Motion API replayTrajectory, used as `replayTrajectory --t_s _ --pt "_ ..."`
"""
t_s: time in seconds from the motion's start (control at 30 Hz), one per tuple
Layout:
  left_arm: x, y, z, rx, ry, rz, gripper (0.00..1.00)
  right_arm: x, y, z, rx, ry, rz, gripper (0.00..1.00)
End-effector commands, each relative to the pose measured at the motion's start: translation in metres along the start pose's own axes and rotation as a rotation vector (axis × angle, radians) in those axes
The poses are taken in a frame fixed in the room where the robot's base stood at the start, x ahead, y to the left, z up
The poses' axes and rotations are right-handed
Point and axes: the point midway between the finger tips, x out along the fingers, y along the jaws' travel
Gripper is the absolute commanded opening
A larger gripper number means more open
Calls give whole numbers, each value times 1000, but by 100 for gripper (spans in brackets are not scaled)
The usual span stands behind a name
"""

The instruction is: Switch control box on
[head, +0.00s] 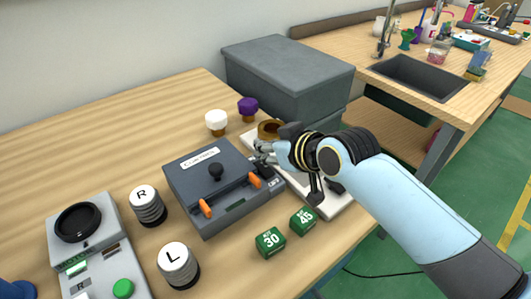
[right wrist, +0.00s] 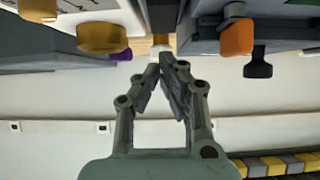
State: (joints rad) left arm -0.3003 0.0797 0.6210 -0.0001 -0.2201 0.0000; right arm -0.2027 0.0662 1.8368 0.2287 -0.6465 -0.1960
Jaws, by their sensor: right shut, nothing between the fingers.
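A dark grey box (head: 222,205) with a white label, hard to read, sits on the wooden table. I take it for the control box. In the right wrist view an orange part (right wrist: 237,38) and a black knob (right wrist: 257,65) show upside down. My right gripper (head: 261,153) is at the box's right rear edge, shut and empty. Its fingertips (right wrist: 166,56) meet in the right wrist view. I cannot tell whether they touch the box.
White (head: 216,121) and purple (head: 248,107) caps stand behind the box. Striped R (head: 147,208) and L (head: 177,268) cylinders stand left and in front. Green 30 (head: 270,242) and 45 (head: 302,221) blocks lie in front right. A grey machine (head: 85,245) stands at left.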

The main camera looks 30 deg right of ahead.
Motion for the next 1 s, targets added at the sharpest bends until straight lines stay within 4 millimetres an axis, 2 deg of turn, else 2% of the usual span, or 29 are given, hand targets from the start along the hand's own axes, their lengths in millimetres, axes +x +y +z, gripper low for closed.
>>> replayTrajectory --t_s 0.2,0.6,0.67,0.8,0.87,1.0 --pt "1 0 0 0 1 0 40 14 0 14 1 2 0 0" --pt "0 0 0 0 0 0 40 16 0 15 0 1 1 0" --pt "-5 -1 -1 0 0 0 40 16 0 14 1 -11 1 0" --pt "-27 -2 -3 0 1 0 40 20 0 12 2 -83 0 0" --pt "-19 -2 -2 0 0 -1 40 22 0 18 1 -79 0 0" --pt "-18 -2 -2 0 0 -1 40 23 0 19 1 -78 0 0"
